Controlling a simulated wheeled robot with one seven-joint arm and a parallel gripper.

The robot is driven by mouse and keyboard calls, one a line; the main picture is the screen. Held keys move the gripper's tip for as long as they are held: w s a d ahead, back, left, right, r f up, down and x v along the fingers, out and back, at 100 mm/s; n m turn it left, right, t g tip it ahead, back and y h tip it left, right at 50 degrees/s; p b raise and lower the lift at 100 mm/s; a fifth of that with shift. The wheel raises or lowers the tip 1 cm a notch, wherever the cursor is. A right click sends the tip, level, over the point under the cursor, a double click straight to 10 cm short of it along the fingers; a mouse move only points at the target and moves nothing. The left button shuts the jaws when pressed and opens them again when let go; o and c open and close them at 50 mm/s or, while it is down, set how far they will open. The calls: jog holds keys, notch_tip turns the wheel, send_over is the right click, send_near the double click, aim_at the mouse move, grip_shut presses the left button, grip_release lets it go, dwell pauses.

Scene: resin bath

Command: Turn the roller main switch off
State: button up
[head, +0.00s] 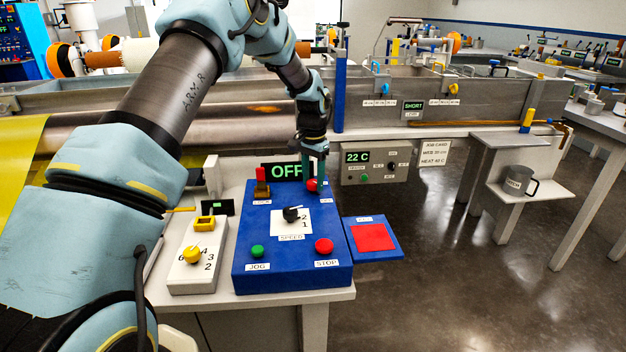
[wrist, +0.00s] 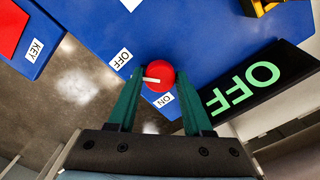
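The main switch is a red round knob (wrist: 165,72) with a white pointer, on the blue control panel (head: 245,270). It also shows in the head view (head: 312,186) at the panel's far right corner. In the wrist view its pointer points left, nearer the OFF label (wrist: 123,59) than the ON label (wrist: 166,99). My gripper (wrist: 161,76) has its green fingers on either side of the knob, very close to it. I cannot tell whether both fingers touch it. The display (head: 286,171) behind the panel reads OFF in green.
The panel also carries a speed dial (head: 291,214), a green jog button (head: 257,251) and a red stop button (head: 324,246). A blue key pad with a red square (head: 373,238) lies to the right. A white box with a yellow knob (head: 193,256) stands left.

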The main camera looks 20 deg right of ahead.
aim_at(312, 182)
jog(key=o, duration=0.4)
jog(key=shift+c, duration=0.2)
notch_tip(312, 182, up, 11)
jog(key=b, duration=0.2)
jog(key=shift+a+f, duration=0.1)
dwell(0.4)
